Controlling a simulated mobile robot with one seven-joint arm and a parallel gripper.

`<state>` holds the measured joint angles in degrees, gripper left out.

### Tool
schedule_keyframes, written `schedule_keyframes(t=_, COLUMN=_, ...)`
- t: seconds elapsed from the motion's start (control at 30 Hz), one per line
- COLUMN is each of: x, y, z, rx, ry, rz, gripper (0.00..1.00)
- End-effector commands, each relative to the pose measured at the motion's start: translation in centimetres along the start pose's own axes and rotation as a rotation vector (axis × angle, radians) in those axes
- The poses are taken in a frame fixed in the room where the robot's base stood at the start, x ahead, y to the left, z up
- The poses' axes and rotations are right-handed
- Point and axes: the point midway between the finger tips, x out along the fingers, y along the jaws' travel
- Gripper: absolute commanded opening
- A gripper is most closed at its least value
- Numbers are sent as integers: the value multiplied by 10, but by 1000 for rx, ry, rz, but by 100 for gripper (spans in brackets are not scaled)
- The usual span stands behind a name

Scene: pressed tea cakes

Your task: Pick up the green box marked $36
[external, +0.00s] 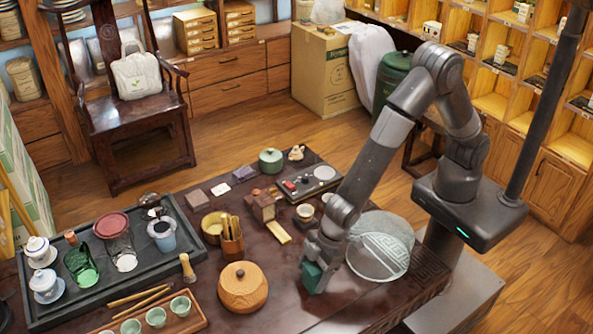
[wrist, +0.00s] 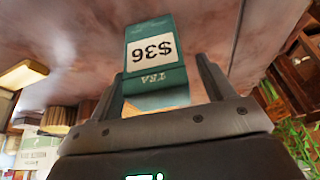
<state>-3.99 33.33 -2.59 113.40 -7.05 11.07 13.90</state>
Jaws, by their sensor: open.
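The green tea box (wrist: 157,77) with a white "$36" label shows upside down in the wrist view. It stands between the two fingers of my open gripper (wrist: 161,67), with a visible gap on the right side. The left finger is close to the box; I cannot tell if it touches. In the external view the green box (external: 312,279) is on the dark table, and my gripper (external: 318,262) is low over it, covering part of it.
A round glass tray (external: 380,246) lies right of my gripper, close to my arm. A round wooden lidded pot (external: 242,287) stands to the left. A tea tray (external: 100,285) with cups is farther left. The table (external: 285,312) is bare in front of the box.

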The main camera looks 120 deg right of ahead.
Motion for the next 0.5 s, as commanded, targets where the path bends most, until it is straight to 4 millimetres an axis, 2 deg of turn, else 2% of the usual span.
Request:
schedule_keyframes(t=0.1, x=7, y=0, z=0, rx=0, ry=0, rz=0, gripper=75)
schedule_keyframes(t=0.33, x=7, y=0, z=0, rx=1, ry=0, rz=0, gripper=75)
schedule_keyframes(t=0.5, x=7, y=0, z=0, rx=1, ry=0, rz=0, gripper=61)
